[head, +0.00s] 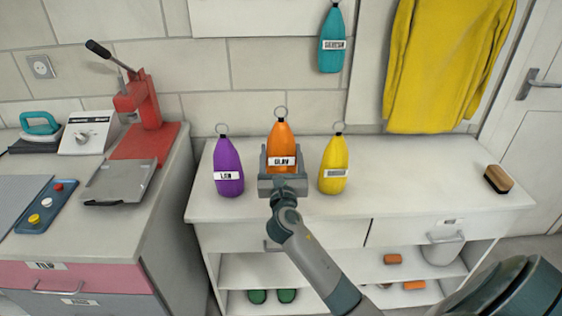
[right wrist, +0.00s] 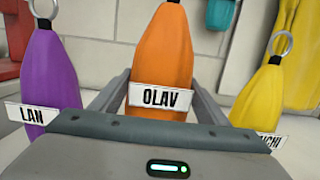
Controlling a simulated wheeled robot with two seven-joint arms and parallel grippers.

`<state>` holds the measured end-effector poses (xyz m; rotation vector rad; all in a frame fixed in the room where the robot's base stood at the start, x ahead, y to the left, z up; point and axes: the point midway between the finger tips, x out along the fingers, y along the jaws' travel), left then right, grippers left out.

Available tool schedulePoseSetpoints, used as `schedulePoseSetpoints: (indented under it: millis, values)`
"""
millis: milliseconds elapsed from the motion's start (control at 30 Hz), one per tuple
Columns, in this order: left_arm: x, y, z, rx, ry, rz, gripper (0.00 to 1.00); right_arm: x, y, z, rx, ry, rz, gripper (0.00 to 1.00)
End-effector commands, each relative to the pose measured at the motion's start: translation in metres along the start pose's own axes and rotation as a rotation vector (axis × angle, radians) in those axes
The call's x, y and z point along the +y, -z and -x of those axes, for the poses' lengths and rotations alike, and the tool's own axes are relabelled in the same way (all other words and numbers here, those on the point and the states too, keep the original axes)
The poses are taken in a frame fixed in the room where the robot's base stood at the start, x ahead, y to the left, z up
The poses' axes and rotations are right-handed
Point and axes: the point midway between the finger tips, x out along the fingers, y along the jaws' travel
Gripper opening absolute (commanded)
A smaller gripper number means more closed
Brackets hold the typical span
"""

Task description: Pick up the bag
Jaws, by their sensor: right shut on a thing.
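Three bags with top rings and name labels stand upright in a row on the white counter. The orange bag (head: 281,138) is labelled OLAV and stands in the middle. My right gripper (head: 282,165) is shut on the orange bag, with a finger on each side. In the right wrist view the orange bag (right wrist: 160,55) rises between the two fingers (right wrist: 160,100). The purple bag (head: 228,165), labelled LAN, is to its left. The yellow bag (head: 334,165) is to its right. A teal bag (head: 332,42) hangs on the wall above. My left gripper is not in view.
The white counter (head: 400,190) is clear right of the yellow bag up to a brush (head: 498,179). A red press (head: 143,115) stands on the left cabinet. A yellow cloth (head: 440,65) hangs at the back right.

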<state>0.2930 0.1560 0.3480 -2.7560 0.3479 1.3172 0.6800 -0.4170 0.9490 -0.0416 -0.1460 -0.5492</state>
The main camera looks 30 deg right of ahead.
Motion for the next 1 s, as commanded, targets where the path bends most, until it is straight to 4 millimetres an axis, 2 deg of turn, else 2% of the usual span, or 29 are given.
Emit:
schedulePoseSetpoints:
  millis: [33, 100, 333, 667, 1000]
  values:
    - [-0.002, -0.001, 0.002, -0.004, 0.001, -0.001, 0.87, 0.000, -0.013, -0.002, -0.006, -0.001, -0.003, 0.33]
    - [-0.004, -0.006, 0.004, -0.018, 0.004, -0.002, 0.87, 0.000, -0.025, -0.004, -0.007, -0.001, -0.003, 0.33]
    - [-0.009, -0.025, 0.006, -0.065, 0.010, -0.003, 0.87, 0.000, -0.049, -0.007, -0.004, 0.000, -0.002, 0.33]
    - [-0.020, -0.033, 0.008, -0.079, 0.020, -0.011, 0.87, 0.000, -0.053, -0.008, -0.002, 0.000, -0.001, 0.33]
    - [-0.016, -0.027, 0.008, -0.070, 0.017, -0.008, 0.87, 0.000, -0.053, -0.008, -0.002, 0.000, -0.001, 0.33]
